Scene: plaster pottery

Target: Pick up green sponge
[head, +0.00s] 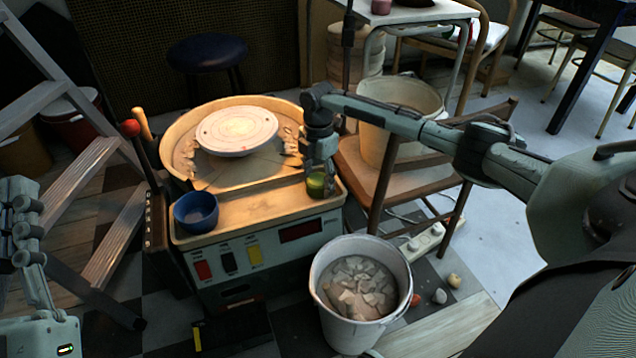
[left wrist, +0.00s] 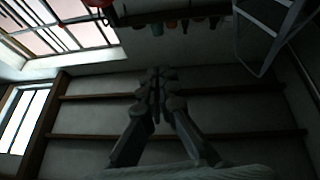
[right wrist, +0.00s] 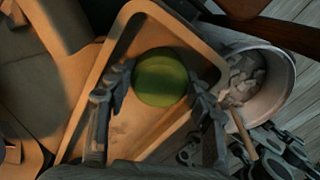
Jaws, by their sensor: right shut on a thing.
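The green sponge (head: 316,184) is a small round green block at the right end of the pottery wheel's tray (head: 260,228). In the right wrist view the sponge (right wrist: 160,77) sits between the two fingers of my right gripper (right wrist: 158,95), over the tan tray surface. My right gripper (head: 317,168) points down from above and is shut on the sponge. I cannot tell whether the sponge touches the tray. My left gripper (head: 25,250) is at the far left, away from the wheel. In the left wrist view its fingers (left wrist: 157,85) are together, with nothing visible between them.
A blue bowl (head: 196,212) stands at the tray's left end. The wheel head (head: 236,130) is behind. A white bucket of plaster pieces (head: 330,255) stands in front on the floor. A wooden chair (head: 385,180) is close on the right, and a ladder (head: 75,190) on the left.

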